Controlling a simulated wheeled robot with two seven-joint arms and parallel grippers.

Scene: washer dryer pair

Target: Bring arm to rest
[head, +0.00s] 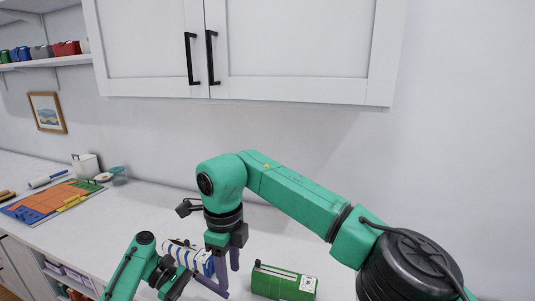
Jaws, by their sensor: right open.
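My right arm comes in from the right and bends down over the white counter (150,200). My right gripper (223,277) points down near the bottom of the head view, with its purple fingers apart and nothing seen between them. My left gripper (168,277) is low in the view, just left of the right one; its fingers are hard to make out. A white and blue item (182,251) lies behind and between the two grippers, partly hidden by them. A green box (284,282) sits on the counter to the right of my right gripper, apart from it.
White wall cabinets (150,40) with black handles hang above. A shelf (45,63) with coloured bins is at the upper left. A colourful mat (45,203) and small items lie on the counter at the left. The counter between the mat and grippers is clear.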

